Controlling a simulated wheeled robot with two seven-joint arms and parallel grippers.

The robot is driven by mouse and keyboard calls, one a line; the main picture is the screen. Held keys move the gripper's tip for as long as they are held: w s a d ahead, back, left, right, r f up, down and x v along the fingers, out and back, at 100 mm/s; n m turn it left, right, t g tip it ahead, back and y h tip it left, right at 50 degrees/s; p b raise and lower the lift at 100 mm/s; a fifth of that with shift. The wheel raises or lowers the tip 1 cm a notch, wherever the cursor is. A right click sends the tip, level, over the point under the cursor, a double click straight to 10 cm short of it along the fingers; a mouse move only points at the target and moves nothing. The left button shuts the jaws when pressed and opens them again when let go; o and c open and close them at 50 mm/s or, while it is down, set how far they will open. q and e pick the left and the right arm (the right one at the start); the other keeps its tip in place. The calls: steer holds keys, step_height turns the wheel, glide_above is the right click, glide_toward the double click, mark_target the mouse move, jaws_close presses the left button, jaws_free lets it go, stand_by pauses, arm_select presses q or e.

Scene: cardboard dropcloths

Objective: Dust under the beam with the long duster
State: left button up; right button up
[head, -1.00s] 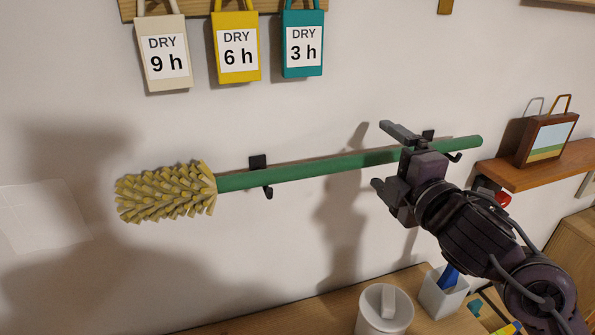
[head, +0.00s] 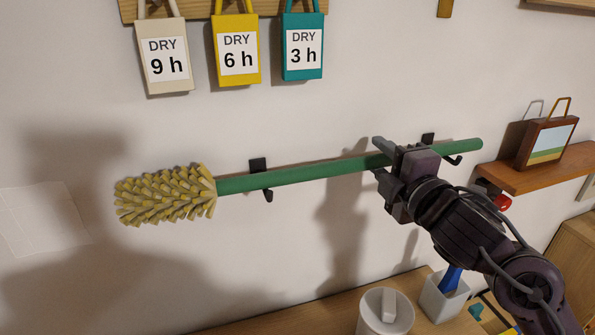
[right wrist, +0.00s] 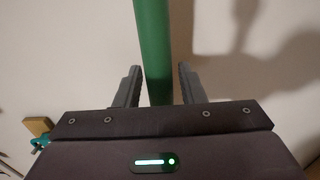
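The long duster has a green handle (head: 300,175) and a bushy yellow head (head: 168,195) at its left end. It lies nearly level along the wall on two black hooks, the left hook (head: 259,166) and the right hook (head: 428,139). My right gripper (head: 378,157) is at the handle, left of the right hook, with one finger above and one below. In the right wrist view the green handle (right wrist: 154,45) runs between the two fingers (right wrist: 159,72), which stand apart with a gap visible beside it. My left gripper is out of view. I cannot make out a beam.
Tags marked 9 h (head: 165,58), 6 h (head: 237,50) and 3 h (head: 303,47) hang above. A wooden shelf (head: 540,172) with a small framed box (head: 545,142) is at right. A white canister (head: 385,312) and a white cup (head: 443,298) stand below.

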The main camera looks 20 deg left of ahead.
jaws_close()
steer(key=shift+r+p, duration=3.3)
steer(key=shift+r, duration=0.55)
steer(key=shift+f, duration=0.1)
